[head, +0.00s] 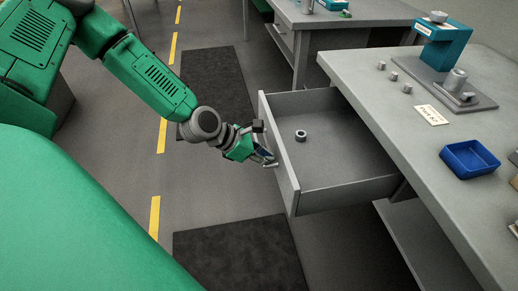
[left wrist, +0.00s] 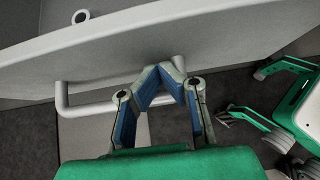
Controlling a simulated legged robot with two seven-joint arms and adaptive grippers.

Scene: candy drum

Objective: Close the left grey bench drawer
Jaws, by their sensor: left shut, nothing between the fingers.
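The grey bench drawer (head: 345,184) is pulled well out from the bench in the head view. Its front panel (head: 279,150) faces left, with a light bar handle on its outside. A small metal ring (head: 301,135) lies inside. My left gripper (head: 267,159) is at the outside of the panel, by the handle. In the left wrist view my left gripper (left wrist: 160,73) is shut and empty, its blue-padded fingers overlapping the bar handle (left wrist: 90,109) in front of the panel (left wrist: 120,40). Whether they touch it is unclear. Green and dark parts at the right edge may be mine.
The grey bench top (head: 385,62) holds a blue-and-grey press (head: 445,45), several small metal parts, a label card (head: 431,115) and a blue tray (head: 469,159). Another bench (head: 345,15) stands behind. Dark mats (head: 215,85) lie on the floor left of the drawer.

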